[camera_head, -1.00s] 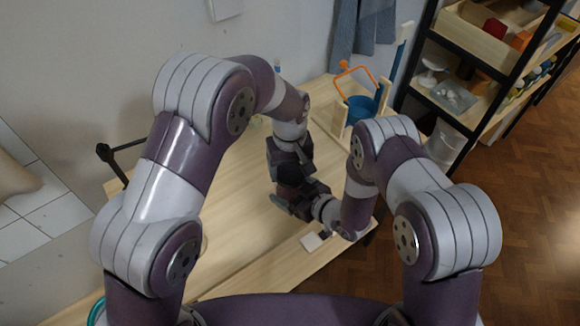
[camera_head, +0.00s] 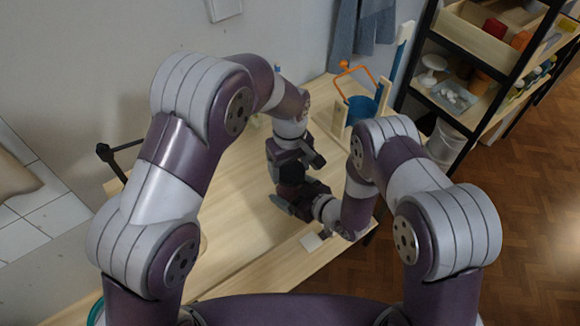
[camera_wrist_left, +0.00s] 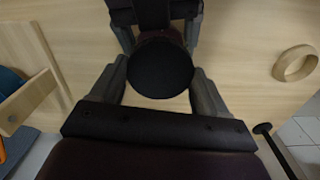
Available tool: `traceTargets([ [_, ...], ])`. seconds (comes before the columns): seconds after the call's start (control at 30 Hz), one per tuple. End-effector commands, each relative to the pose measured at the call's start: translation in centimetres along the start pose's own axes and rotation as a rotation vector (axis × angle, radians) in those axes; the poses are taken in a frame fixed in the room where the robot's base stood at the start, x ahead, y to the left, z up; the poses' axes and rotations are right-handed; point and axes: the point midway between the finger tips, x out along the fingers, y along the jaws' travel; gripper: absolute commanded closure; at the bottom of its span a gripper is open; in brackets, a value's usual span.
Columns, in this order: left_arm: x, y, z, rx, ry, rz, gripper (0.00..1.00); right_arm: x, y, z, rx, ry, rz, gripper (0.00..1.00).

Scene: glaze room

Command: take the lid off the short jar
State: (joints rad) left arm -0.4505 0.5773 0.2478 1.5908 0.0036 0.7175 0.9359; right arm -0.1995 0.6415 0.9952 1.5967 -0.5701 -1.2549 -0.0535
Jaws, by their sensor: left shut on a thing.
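The short jar (camera_wrist_left: 160,38) shows in the left wrist view as a dark reddish body, mostly hidden behind its round black lid (camera_wrist_left: 160,70). My left gripper (camera_wrist_left: 161,80) has a finger on each side of the lid and is shut on it. My right gripper (camera_wrist_left: 157,38) comes from the top of that view with its fingers against the jar's sides. In the head view my left gripper (camera_head: 296,172) is just above my right gripper (camera_head: 298,198) over the table; the jar and lid are largely hidden between them. I cannot tell whether a gap separates lid and jar.
The wooden table (camera_head: 235,215) is mostly clear around the grippers. A wooden ring (camera_wrist_left: 296,63) lies on it. A blue bucket (camera_head: 361,109) with an orange handle stands at the back right. A small pale square (camera_head: 312,242) lies near the front edge. A loaded shelf rack (camera_head: 470,70) stands right.

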Motion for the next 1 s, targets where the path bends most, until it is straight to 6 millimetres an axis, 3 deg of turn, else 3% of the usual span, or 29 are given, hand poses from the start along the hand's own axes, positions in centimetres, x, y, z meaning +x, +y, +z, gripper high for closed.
traceTargets([
  [0.77,-1.9,0.0,0.0,0.000,0.000,0.001,0.61,0.0,0.0,0.0,0.000,-0.001,0.000,0.98],
  [1.0,-5.2,0.0,0.0,0.000,0.001,0.002,0.61,0.0,0.0,0.0,0.000,-0.001,0.000,0.98],
])
